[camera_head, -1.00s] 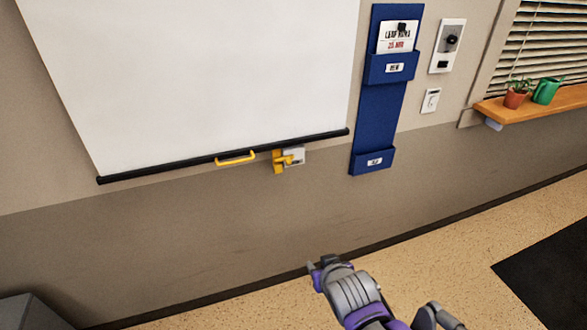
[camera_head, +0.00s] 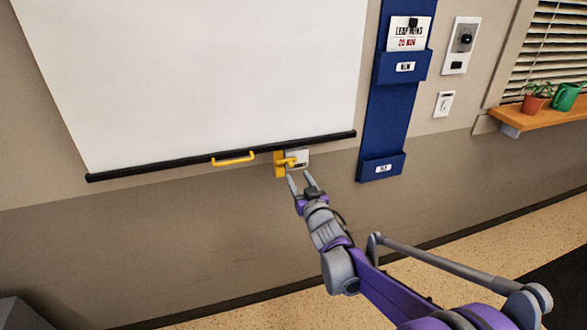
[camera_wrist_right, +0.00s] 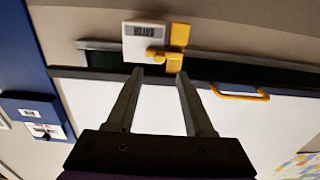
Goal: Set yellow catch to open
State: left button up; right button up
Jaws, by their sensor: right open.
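The yellow catch (camera_head: 280,163) is on the wall at the lower edge of the white screen, with a small pale labelled plate (camera_head: 301,158) beside it. In the right wrist view the yellow catch (camera_wrist_right: 179,37) has a knob-ended lever lying across the plate (camera_wrist_right: 140,45); the label is too small to read. My right gripper (camera_head: 299,178) is open and empty, just below the catch and apart from it in the head view. In the right wrist view its two fingers (camera_wrist_right: 160,76) point toward the catch. My left gripper is not in view.
The white screen (camera_head: 210,75) has a black bottom bar (camera_head: 130,171) with a yellow handle (camera_head: 234,158) left of the catch. A blue wall pocket (camera_head: 388,120) hangs to the right. The wall below is clear.

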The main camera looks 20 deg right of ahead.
aim_at(292, 165)
jog(key=w, duration=0.6)
jog(key=shift+a, duration=0.1)
grip_shut()
dwell(1.2)
